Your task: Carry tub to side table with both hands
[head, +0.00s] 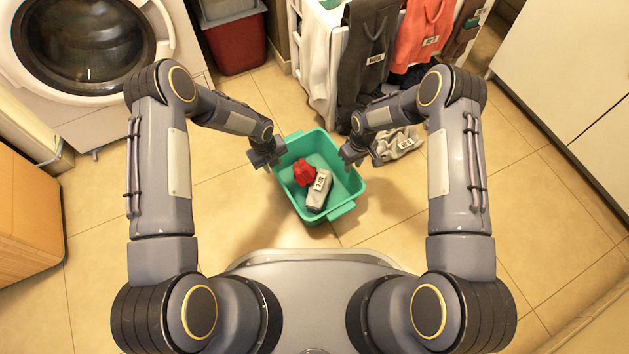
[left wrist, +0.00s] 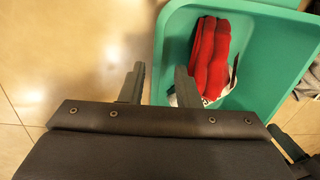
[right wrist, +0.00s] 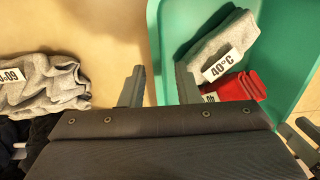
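The green tub (head: 346,190) stands on the tiled floor in front of me. Inside it lie a red cloth (head: 304,172) and a grey cloth (head: 317,196) with a white tag, which reads 40°C in the right wrist view (right wrist: 212,48). My left gripper (head: 267,160) is at the tub's left rim, with its open fingers (left wrist: 158,88) on either side of the wall. My right gripper (head: 350,156) is at the opposite rim, its open fingers (right wrist: 158,88) also straddling the wall. I cannot tell whether any finger touches the tub.
A grey garment (head: 396,144) lies on the floor right of the tub. Behind are a rack with tagged clothes (head: 368,50), a red bin (head: 237,45) and a washer (head: 85,45). Wooden furniture (head: 25,215) stands left, white cabinets (head: 570,60) right. Floor nearby is mostly clear.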

